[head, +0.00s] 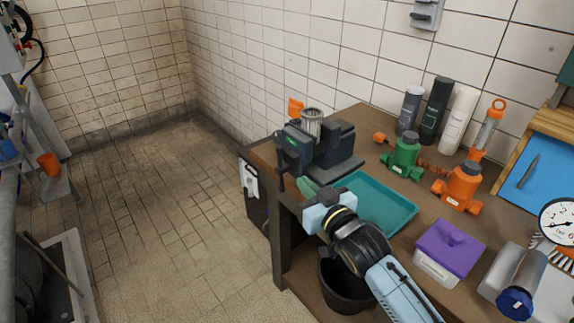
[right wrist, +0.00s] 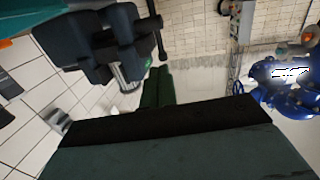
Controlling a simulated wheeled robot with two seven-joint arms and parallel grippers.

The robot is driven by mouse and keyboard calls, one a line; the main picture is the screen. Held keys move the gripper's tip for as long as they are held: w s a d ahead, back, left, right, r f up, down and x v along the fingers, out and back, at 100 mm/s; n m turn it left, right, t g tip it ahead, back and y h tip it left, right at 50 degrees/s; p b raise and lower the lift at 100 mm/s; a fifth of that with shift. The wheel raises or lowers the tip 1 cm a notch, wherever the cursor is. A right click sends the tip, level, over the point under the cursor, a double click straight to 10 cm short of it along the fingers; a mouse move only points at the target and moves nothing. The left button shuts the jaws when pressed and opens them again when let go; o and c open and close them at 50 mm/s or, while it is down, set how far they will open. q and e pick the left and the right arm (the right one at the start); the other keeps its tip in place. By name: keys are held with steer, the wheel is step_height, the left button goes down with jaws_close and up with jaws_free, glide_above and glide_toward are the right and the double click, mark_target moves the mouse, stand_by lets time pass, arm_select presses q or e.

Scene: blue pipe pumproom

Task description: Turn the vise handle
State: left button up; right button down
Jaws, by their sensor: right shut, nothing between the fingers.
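The dark grey vise (head: 335,150) is mounted at the far left corner of the brown workbench, with a ribbed metal cylinder (head: 312,122) at its jaws. The vise handle (head: 281,172) is a dark bar hanging nearly upright on its left front side. In the right wrist view the vise (right wrist: 95,45) appears upside down, with the handle (right wrist: 157,28) at its right end. My right gripper (head: 308,187) is shut and empty, just right of and below the handle, in front of the vise. It appears apart from the handle. My left gripper is not in view.
A teal tray (head: 402,222) lies right of my gripper. Beyond are a green valve (head: 403,158), an orange valve (head: 462,188) and several bottles. A purple-lidded box (head: 447,252) stands near the front edge. A black bucket (head: 340,285) is below. Floor left of the bench is clear.

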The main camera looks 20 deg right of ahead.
mark_target(281, 158)
steer(key=w, duration=0.5)
steer(key=w+a, duration=0.1)
steer(key=w, duration=0.1)
steer(key=shift+w+a+f+b, duration=0.1)
steer(key=shift+w+f+b, duration=0.1)
steer(key=shift+w+b, duration=0.15)
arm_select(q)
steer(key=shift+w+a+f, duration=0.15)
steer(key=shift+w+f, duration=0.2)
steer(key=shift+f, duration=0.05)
arm_select(e)
steer(key=shift+w+a, duration=0.1)
steer(key=shift+w, duration=0.6)
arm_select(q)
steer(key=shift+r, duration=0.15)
